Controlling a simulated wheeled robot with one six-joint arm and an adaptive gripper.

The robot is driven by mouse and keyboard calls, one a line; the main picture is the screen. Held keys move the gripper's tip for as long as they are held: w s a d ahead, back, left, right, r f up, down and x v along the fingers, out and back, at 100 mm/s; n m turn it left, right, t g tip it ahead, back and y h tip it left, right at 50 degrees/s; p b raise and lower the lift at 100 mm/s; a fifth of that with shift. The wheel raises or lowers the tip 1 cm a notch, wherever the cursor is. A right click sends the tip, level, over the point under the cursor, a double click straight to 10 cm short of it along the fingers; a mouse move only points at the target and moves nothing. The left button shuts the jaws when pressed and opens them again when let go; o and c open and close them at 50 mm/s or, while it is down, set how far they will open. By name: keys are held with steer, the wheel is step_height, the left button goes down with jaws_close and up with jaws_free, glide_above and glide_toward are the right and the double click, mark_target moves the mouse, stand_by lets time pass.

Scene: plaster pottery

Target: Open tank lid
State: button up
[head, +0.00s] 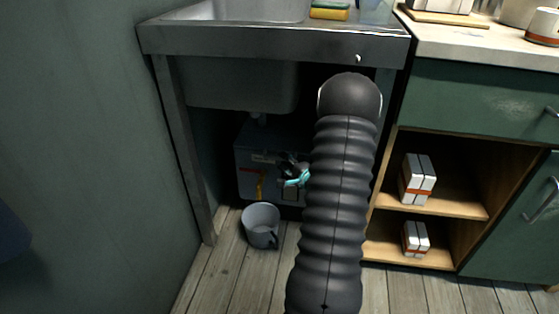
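A grey box-like tank (254,158) stands in the shadow under the sink, with a yellow-orange mark low on its front. A pipe from the basin comes down to its top. My ribbed black arm reaches down in front and covers the tank's right part. My gripper (297,180) seems to be the dark part with teal pieces beside the arm, in front of the tank. It is small and partly hidden, so I cannot tell whether it is open or touching the tank. I cannot make out a separate lid.
A grey-blue mug (261,226) stands on the plank floor before the tank. The metal sink (270,38) overhangs it, with a leg at left. At right, an open wooden shelf (450,207) holds two white boxes (417,180). A green wall (80,150) closes the left.

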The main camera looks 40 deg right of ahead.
mark_target(279, 159)
steer(key=shift+w+d+f, duration=0.1)
steer(key=shift+w+f, duration=0.05)
steer(key=shift+w, duration=0.7)
steer(key=shift+w+f, duration=0.1)
steer(key=shift+w, duration=0.7)
jaws_close()
